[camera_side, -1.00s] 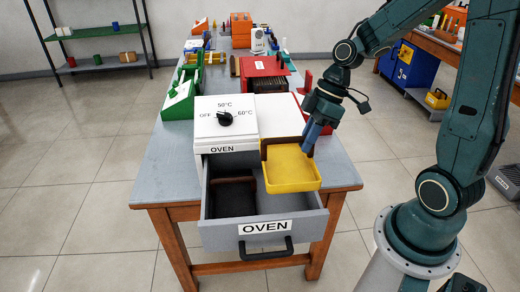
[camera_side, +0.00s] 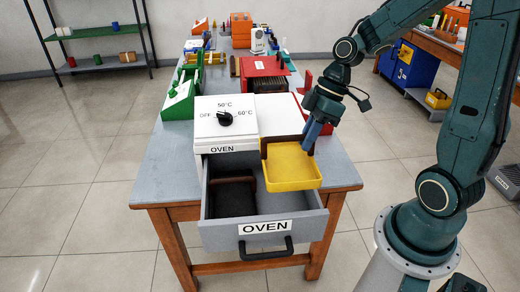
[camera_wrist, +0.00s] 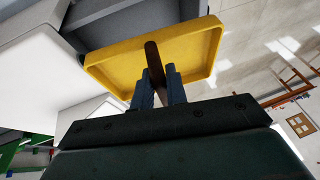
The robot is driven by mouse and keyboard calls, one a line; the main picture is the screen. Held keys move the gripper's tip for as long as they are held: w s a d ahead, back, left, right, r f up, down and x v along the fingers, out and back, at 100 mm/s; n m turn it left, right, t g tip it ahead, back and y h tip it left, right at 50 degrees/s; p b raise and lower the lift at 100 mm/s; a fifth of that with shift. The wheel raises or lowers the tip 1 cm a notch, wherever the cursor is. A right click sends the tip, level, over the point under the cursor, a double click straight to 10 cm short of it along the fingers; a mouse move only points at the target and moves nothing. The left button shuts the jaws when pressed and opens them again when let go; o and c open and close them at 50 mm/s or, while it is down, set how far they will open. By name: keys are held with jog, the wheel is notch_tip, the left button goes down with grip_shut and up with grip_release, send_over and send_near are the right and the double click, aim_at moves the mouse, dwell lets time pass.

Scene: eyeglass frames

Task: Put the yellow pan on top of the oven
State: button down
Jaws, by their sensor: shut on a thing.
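The yellow pan (camera_side: 291,168) is a shallow square tray with a brown handle strip along its back edge. My gripper (camera_side: 309,139) is shut on this brown handle and holds the pan level above the right part of the open drawer. In the wrist view the blue fingers (camera_wrist: 158,87) pinch the brown handle, with the yellow pan (camera_wrist: 190,50) beyond them. The white oven (camera_side: 226,133) has a black dial on its top and stands behind and to the left of the pan. Its grey drawer (camera_side: 262,236), labelled OVEN, is pulled out.
A dark brown-edged block (camera_side: 232,196) sits in the drawer's left part. Behind the oven are a red box (camera_side: 265,68) and a green and white stand (camera_side: 179,97). The grey table (camera_side: 164,158) is bare left of the oven.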

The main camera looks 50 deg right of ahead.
notch_tip(320, 180, up, 12)
jog(key=w+d+r, duration=0.2)
jog(key=w+d, duration=0.7)
jog(key=w, duration=0.1)
jog(key=w+d+f, duration=0.2)
jog(key=w+d, duration=0.5)
jog(key=d, duration=0.5)
jog(key=shift+t, duration=0.3)
jog(key=shift+s+a+f, duration=0.1)
jog(key=shift+f, duration=1.2)
jog(key=shift+s+a+f, duration=0.1)
jog(key=shift+f, duration=1.2)
jog(key=shift+f, duration=0.1)
send_over(293, 112)
jog(key=shift+f, duration=3.95)
jog(key=c, duration=1.4)
grip_release()
jog(key=shift+a, duration=0.1)
